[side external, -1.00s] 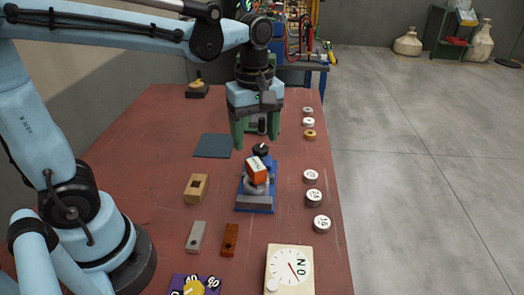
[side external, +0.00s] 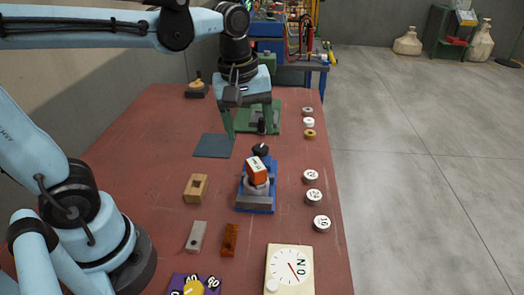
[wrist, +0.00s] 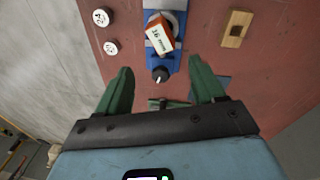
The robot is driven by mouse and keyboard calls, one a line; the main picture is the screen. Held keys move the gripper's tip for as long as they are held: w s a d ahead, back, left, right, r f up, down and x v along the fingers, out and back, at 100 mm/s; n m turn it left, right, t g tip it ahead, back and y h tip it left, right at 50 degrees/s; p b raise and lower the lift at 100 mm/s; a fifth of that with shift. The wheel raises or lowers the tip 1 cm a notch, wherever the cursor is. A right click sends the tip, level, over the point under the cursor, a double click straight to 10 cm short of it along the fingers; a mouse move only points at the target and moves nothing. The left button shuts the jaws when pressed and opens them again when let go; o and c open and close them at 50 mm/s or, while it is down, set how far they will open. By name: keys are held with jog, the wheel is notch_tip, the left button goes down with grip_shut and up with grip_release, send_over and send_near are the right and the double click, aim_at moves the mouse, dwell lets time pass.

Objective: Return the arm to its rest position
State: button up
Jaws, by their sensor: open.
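My gripper (side external: 250,134) is open and empty, with its green fingers spread above the far half of the red table (side external: 130,150). It also shows in the wrist view (wrist: 158,85), with nothing between its fingers. My light blue arm reaches in from the left with the gripper pointing down. A blue vise-like fixture (side external: 256,203) stands nearer the camera than the gripper, holding an orange and white block (side external: 257,170) tilted on top. The block also shows in the wrist view (wrist: 160,36), apart from the fingers.
A black knob (side external: 261,149) lies behind the fixture. A green plate (side external: 271,112) and dark mat (side external: 212,146) lie near the gripper. Numbered discs (side external: 314,197) line the right edge.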

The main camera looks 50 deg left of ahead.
jog(key=s+f+m+t, duration=0.1)
jog(key=m+t, duration=0.1)
jog(key=m, duration=0.2)
jog(key=s+a+f+m+t, duration=0.1)
jog(key=m, duration=0.2)
jog(key=s+f+m+t, duration=0.1)
jog(key=m+t, duration=0.1)
jog(key=m, duration=0.2)
jog(key=shift+a+f+m+t, duration=0.3)
jog(key=shift+a+f, duration=0.05)
